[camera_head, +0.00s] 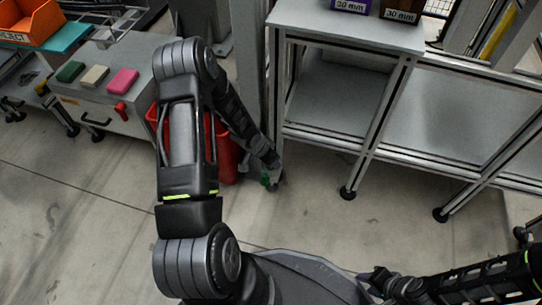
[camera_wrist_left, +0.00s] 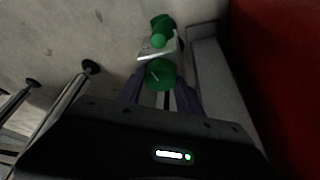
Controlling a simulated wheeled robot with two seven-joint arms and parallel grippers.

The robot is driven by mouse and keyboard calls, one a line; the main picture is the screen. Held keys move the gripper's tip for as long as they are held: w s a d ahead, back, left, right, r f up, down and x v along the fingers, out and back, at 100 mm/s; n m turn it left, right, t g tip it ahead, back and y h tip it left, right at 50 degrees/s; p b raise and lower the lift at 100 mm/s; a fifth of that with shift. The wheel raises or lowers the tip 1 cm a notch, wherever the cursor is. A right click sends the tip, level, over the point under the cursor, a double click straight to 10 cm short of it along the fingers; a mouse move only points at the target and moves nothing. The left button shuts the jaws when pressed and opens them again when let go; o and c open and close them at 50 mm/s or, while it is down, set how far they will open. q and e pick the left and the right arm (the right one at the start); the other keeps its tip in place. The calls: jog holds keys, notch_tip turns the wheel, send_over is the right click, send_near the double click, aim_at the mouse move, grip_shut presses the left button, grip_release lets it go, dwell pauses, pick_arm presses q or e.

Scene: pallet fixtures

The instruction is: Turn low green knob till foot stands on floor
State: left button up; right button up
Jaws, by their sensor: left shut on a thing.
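In the left wrist view, a round green knob (camera_wrist_left: 160,74) sits between the tips of my left gripper (camera_wrist_left: 160,90), which is shut on it. A pale bracket (camera_wrist_left: 152,53) and a second green part (camera_wrist_left: 161,27) show just beyond it. In the head view, my left gripper (camera_head: 272,176) reaches low beside the table post, with a bit of green (camera_head: 265,181) at its tips. The foot and its gap to the floor cannot be made out. My right gripper (camera_head: 376,281) is at the lower right, away from the knob; its opening is unclear.
A red bin (camera_head: 226,160) stands close left of my left gripper. A grey frame table (camera_head: 350,25) with black feet (camera_head: 347,193) is to the right. A grey cabinet (camera_head: 125,105) with coloured blocks stands at the left. Open floor (camera_head: 90,230) lies in front.

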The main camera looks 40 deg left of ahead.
pick_arm(q)
jog(key=shift+a+r+m+h+p, duration=0.15)
jog(key=shift+m+h+p, duration=0.35)
jog(key=shift+m+p, duration=0.6)
jog(key=shift+m+g+p, duration=0.3)
jog(key=shift+m+p, duration=0.3)
jog(key=shift+p, duration=0.1)
pick_arm(e)
jog(key=shift+s+r, duration=0.2)
jog(key=shift+r, duration=1)
jog(key=shift+s+r, duration=0.15)
jog(key=shift+r, duration=1)
pick_arm(q)
jog(key=o, duration=1.4)
jog(key=shift+c, duration=0.2)
jog(key=shift+w, duration=0.1)
